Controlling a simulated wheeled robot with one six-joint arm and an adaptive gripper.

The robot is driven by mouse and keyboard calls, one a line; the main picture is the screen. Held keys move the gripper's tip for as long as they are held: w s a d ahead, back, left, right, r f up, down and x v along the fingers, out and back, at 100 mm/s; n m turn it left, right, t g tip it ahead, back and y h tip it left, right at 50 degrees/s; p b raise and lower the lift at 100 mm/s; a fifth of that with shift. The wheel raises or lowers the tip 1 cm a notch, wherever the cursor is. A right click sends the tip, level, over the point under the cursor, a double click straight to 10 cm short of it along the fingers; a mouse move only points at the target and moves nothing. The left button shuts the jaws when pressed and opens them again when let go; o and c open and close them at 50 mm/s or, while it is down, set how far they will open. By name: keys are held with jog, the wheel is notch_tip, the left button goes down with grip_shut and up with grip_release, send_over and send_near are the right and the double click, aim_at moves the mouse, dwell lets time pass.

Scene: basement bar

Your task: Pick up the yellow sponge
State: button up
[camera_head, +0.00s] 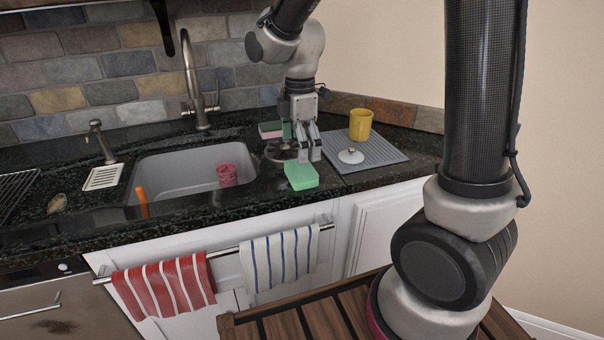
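I see no clearly yellow sponge. A green, block-shaped sponge (301,176) lies flat on the black counter near its front edge, right of the sink. A pink and green sponge-like block (270,131) stands farther back, partly hidden behind my arm's end. My gripper (309,157) points down just behind and above the green sponge. Its two grey fingers look close together, and I cannot tell how wide they are apart. No object shows between them. Whether the fingertips touch the green sponge is unclear.
A grey drying mat (390,148) to the right holds a yellow mug (360,125) and a small white lid-like item (351,155).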

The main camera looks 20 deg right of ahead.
aim_at(301, 168)
jog(key=f, duration=0.6)
jog(key=shift+s+f, duration=0.2)
jog(key=shift+s, duration=0.05)
jog(key=c, duration=0.6)
notch_tip(301, 168, up, 10)
jog(key=shift+r, duration=0.1)
jog(key=shift+a, duration=0.1)
jog(key=shift+c, duration=0.9)
